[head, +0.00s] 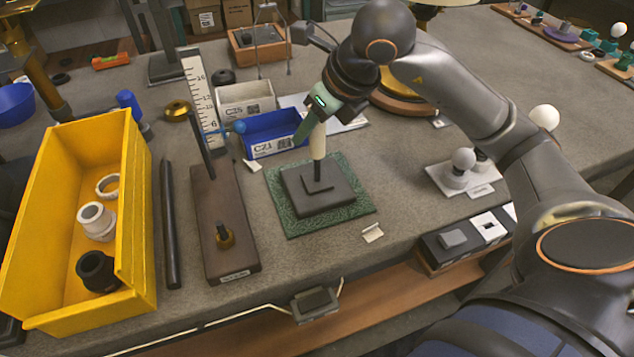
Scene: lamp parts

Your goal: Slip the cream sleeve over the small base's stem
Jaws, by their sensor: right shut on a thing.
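The small base (335,197) is a dark square plate lying on a green textured mat (283,214). Its short dark stem (318,172) stands up from a small raised square in the middle. My right gripper (317,127) comes in from above and is shut on the cream sleeve (318,143), a pale narrow tube held upright. The sleeve's lower end meets the visible part of the stem in the picture. I cannot tell whether it is around the stem or just above or behind it. The left gripper is not in view.
A yellow bin (137,215) with rings and collars stands at the left. A dark wooden board with a rod (207,158) lies beside the mat. A blue bin (268,135) stands behind it. White bulbs on a stand (455,180) are to the right. Bare table lies right of the mat.

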